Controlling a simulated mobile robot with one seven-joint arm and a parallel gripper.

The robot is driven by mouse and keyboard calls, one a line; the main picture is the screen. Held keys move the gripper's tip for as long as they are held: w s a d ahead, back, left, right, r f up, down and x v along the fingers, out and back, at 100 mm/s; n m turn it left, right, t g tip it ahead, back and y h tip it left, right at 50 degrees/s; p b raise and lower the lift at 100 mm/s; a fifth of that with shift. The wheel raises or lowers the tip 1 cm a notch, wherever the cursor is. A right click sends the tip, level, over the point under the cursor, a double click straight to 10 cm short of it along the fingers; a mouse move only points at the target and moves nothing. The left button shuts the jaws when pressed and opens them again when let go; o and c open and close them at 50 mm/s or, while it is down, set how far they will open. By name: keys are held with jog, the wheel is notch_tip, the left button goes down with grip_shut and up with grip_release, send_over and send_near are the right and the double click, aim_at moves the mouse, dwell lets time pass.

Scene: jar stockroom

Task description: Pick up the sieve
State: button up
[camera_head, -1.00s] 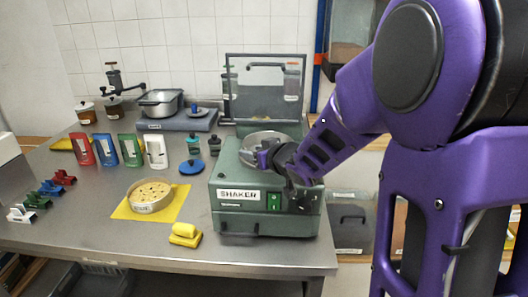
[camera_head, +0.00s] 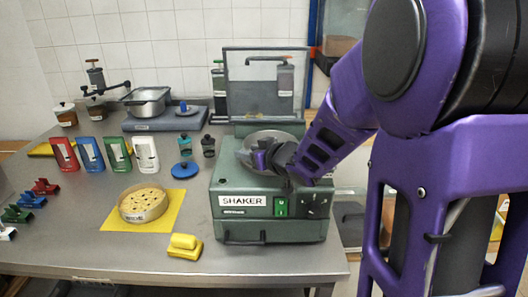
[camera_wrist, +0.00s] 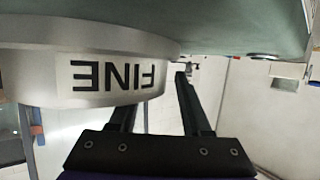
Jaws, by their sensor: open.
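A round metal sieve (camera_head: 272,137) sits on top of the green shaker (camera_head: 240,186), below its raised lid. In the wrist view the sieve's rim (camera_wrist: 40,70) is close up, with the label "FINE" upside down. My gripper (camera_head: 262,158) is at the front edge of the sieve and partly covers it. In the wrist view my gripper (camera_wrist: 155,96) is open, and the rim hides part of its left finger. I cannot tell whether the fingers touch or straddle the rim.
A round beige sieve-like tray (camera_head: 143,204) stands on a yellow mat (camera_head: 112,222). A yellow block (camera_head: 185,247) lies by the shaker. Coloured packets (camera_head: 118,153), a blue disc (camera_head: 185,170) and small bottles (camera_head: 208,147) stand left of the shaker. The bench front is mostly clear.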

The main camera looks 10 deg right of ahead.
jog(key=shift+w+a, duration=0.1)
jog(key=shift+w, duration=0.05)
grip_shut()
dwell(1.4)
